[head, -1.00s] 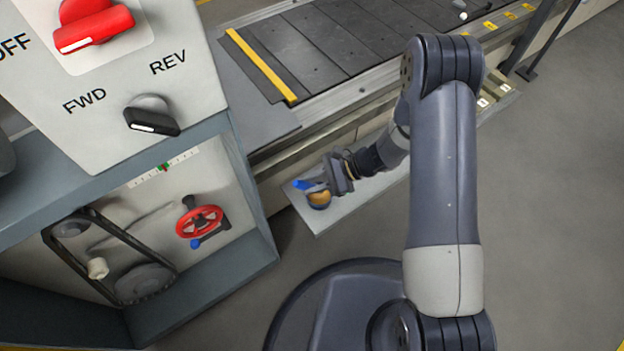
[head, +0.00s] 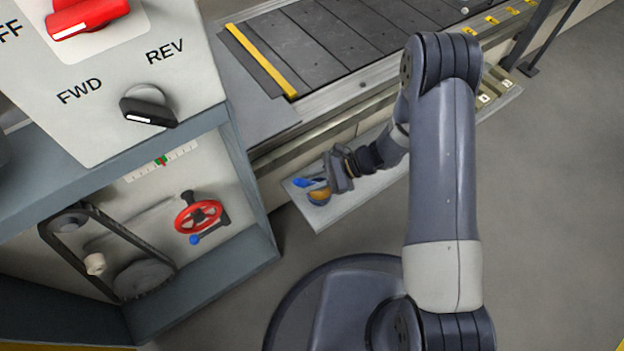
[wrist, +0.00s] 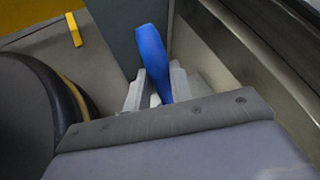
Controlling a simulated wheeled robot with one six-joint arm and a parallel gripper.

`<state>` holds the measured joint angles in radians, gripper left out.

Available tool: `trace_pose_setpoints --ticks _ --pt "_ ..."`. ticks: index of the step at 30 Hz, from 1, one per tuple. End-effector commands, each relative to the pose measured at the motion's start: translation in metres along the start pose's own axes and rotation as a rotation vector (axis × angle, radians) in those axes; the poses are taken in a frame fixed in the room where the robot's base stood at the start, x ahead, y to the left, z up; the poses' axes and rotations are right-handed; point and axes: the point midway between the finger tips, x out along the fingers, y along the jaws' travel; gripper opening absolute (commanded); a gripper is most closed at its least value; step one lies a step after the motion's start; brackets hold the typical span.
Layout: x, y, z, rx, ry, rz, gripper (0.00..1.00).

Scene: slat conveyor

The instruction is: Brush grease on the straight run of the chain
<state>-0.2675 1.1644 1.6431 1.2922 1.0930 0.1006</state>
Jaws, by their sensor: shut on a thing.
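My gripper (head: 328,185) is low over a grey shelf, shut on a blue handle (head: 301,183), likely the brush's. In the wrist view the blue handle (wrist: 151,60) stands up between the pale jaws (wrist: 152,92); its bristles are hidden. A small tan round thing (head: 319,197), perhaps the grease tin, is right by the fingers; I cannot tell whether they touch. The dark chain (head: 119,232) loops around an upper and a lower sprocket inside the open cabinet at left, well apart from my gripper.
A red handwheel (head: 199,215) with a blue knob is right of the chain. A pale roller (head: 95,264) sits within the loop. The switch box (head: 130,70) overhangs the cabinet. The grey shelf (head: 322,216) runs beside the slat conveyor (head: 330,45). Floor is clear at right.

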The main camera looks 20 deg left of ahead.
Motion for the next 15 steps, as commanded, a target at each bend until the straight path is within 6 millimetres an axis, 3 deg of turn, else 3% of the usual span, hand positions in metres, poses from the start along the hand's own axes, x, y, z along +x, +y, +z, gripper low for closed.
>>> trace_pose_setpoints --ticks 15 --pt "0.0036 0.0015 -0.0057 0.0 0.0 0.0 0.0"
